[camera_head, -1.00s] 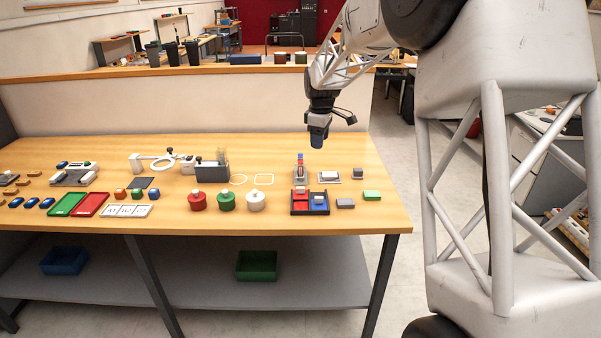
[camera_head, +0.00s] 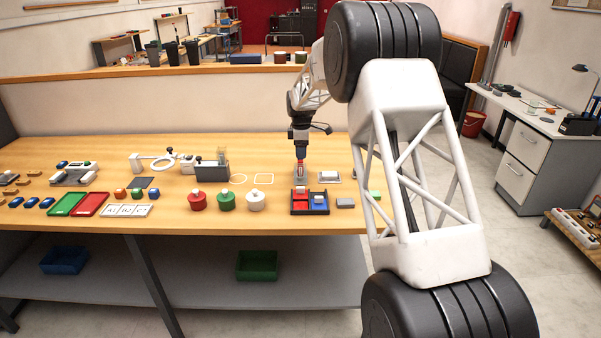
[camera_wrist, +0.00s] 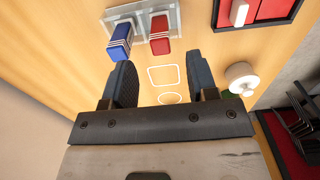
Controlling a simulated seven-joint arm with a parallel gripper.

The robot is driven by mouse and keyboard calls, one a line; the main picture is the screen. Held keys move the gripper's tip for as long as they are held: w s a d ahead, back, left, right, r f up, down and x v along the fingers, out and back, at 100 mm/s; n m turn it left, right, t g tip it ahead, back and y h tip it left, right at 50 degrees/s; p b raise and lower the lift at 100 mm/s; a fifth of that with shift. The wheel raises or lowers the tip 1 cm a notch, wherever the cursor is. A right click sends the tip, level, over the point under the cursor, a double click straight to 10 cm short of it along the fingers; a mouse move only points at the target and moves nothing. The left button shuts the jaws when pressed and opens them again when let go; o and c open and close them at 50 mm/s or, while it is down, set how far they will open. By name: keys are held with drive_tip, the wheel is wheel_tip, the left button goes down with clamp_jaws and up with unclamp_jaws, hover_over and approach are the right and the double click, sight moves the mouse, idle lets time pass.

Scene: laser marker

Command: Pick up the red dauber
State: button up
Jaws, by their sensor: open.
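The red dauber (camera_wrist: 159,36) stands in a pale holder (camera_wrist: 141,10) beside a blue dauber (camera_wrist: 119,42), in the wrist view. In the head view, the red dauber (camera_head: 300,171) shows just below my gripper (camera_head: 300,157), and the blue one is hidden behind it or the gripper. In the wrist view, my gripper (camera_wrist: 161,82) is open, with nothing between its two dark fingers. The red dauber lies beyond the fingertips, between their lines. The blue dauber lies beyond the left finger.
A black tray (camera_head: 310,213) with red and blue pads is in front of the holder. Red (camera_head: 197,202), green (camera_head: 226,201) and white (camera_head: 255,201) knobbed pots stand to the left.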

sight(300, 161)
drive_tip(key=shift+f, duration=0.15)
drive_tip(key=shift+f, duration=1.2)
drive_tip(key=shift+f, duration=0.15)
drive_tip(key=shift+a+f, duration=0.1)
drive_tip(key=shift+f, duration=2.35)
drive_tip(key=shift+c, duration=0.4)
clamp_jaws()
drive_tip(key=shift+r, duration=0.2)
